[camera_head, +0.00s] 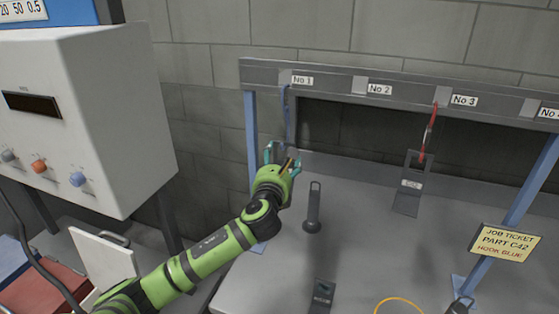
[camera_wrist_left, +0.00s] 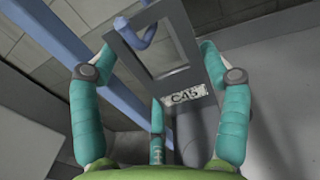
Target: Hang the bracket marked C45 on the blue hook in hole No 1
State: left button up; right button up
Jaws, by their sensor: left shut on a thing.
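My left gripper (camera_head: 283,160) is shut on the grey bracket marked C45 (camera_wrist_left: 170,74), which has a rectangular window and a white label. Its teal fingers stand on both sides of the bracket in the left wrist view. The blue hook (camera_head: 287,112) hangs under the No 1 sign (camera_head: 302,80), directly above the gripper. In the left wrist view the hook's curled end (camera_wrist_left: 148,38) overlaps the top of the bracket's window. I cannot tell whether the bracket bears on it. In the head view the gripper mostly hides the bracket. My right gripper is not in view.
A grey bracket (camera_head: 409,200) hangs from the red hook (camera_head: 429,132) near No 3. A slotted post with a round foot (camera_head: 313,210) and another labelled grey piece (camera_head: 322,296) are on the bench. A blue upright (camera_head: 251,130) stands left of the gripper.

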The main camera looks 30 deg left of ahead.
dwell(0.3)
pick_arm(q)
jog(key=o, duration=1.7)
jog(key=shift+c, duration=0.2)
